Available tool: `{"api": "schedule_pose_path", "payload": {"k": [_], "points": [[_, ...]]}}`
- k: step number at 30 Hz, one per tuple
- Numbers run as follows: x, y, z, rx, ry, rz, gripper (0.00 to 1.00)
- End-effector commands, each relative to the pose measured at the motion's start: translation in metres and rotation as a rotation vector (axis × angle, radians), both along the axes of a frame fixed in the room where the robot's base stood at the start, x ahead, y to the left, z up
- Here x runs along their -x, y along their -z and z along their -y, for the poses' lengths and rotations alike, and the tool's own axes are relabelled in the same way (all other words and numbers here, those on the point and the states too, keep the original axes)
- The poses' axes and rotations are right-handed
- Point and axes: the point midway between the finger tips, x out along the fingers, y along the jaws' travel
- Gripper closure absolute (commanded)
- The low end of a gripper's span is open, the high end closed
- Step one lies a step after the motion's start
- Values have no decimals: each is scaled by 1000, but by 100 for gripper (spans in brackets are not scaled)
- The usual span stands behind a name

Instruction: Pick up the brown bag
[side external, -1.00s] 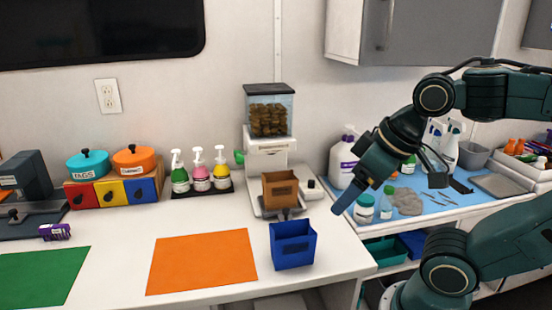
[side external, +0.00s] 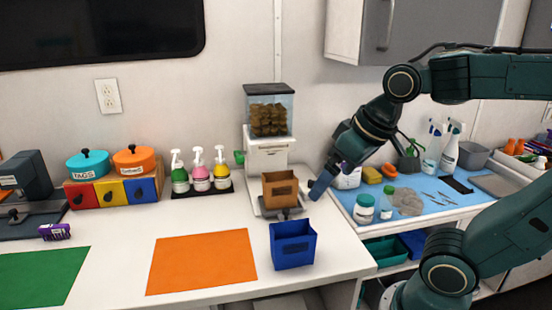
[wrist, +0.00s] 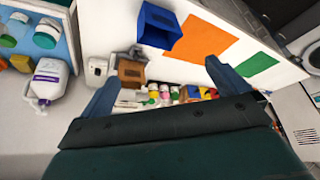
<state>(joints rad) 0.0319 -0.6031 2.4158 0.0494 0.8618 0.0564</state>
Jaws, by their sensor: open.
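The brown bag (side external: 281,190) is a small open-topped, box-shaped bag. It stands upright on the scale-like base of the dispenser, behind the blue bag (side external: 292,246). My gripper (side external: 319,187) is just right of the brown bag in the side view, apart from it. In the wrist view my gripper (wrist: 163,87) has its two blue fingers spread wide with nothing held between them. The brown bag (wrist: 131,73) shows beyond the fingertips there, nearer the left finger.
The dispenser (side external: 268,115) of brown kibble rises behind the brown bag. Pump bottles (side external: 200,173) stand to its left. An orange mat (side external: 202,262) and a green mat (side external: 42,277) lie clear on the counter. A blue-topped table (side external: 430,195) with bottles is at right.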

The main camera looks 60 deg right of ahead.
Motion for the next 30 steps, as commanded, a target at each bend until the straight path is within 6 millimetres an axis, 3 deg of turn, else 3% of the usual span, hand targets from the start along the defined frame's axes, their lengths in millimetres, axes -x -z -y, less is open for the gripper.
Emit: {"api": "schedule_pose_path", "payload": {"k": [14,24,30], "points": [[-94,8,52,-16,312,-53,0],[-155,37,100,-6,526,-79,0],[-178,55,122,2,617,-86,0]]}}
